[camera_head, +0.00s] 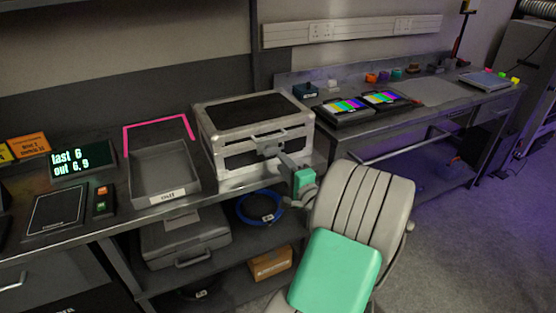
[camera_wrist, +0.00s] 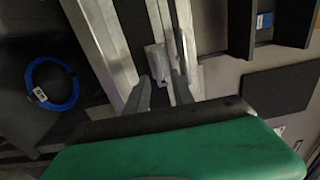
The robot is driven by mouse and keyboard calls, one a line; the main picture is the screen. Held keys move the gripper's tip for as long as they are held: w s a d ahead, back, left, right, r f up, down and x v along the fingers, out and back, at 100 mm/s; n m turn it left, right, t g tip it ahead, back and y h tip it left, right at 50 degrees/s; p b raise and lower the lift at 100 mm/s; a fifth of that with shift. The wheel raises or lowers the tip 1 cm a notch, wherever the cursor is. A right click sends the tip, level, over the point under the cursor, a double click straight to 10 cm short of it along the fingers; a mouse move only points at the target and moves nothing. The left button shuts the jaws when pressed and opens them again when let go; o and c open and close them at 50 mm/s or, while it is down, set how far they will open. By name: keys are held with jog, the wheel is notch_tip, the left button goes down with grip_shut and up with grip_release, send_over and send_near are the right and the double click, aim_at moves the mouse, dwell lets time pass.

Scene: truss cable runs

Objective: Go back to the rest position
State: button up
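My gripper (camera_head: 272,153) is in front of the black case with silver edges (camera_head: 218,127), close to the latch area on its front. In the wrist view my gripper (camera_wrist: 161,92) has its two fingers apart, with nothing between the tips. A small grey metal piece (camera_wrist: 155,58) on the case lies just beyond the fingertips; I cannot tell whether they touch it. The case lid looks shut. My arm reaches forward and low from the right, hiding part of the bench edge and the shelf below.
A grey tray marked "out" (camera_head: 148,178) stands left of the case, near a display (camera_head: 82,162). A blue cable coil (camera_head: 259,208), a grey case (camera_head: 186,238) and a cardboard box (camera_head: 270,263) are below. Open floor (camera_head: 460,220) lies right.

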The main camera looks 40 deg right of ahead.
dwell(0.3)
jog(key=w+a+n+g+y+p, duration=0.1)
jog(key=w+a+n+y, duration=0.25)
jog(key=a, duration=0.35)
jog(key=w+a+n+g+y+p, duration=0.2)
jog(key=w+a+n, duration=0.15)
jog(key=a, duration=0.35)
jog(key=s+a+n+g+y+p, duration=0.25)
jog(key=a+n+g, duration=0.4)
jog(key=a, duration=0.65)
jog(key=s+a+r+n+g+h+p, duration=0.1)
jog(key=s+a+n+g, duration=0.1)
jog(key=s, duration=0.6)
jog(key=s+a+r+n+g+h+p, duration=0.1)
jog(key=s+a+r+n+g+h, duration=0.1)
jog(key=s+a+n, duration=0.3)
jog(key=s+n, duration=0.1)
jog(key=s, duration=0.1)
jog(key=shift+s+a+r+g+p, duration=0.15)
jog(key=shift+s+a+g+p, duration=0.15)
jog(key=shift+s+g+p, duration=0.05)
jog(key=shift+o, duration=0.3)
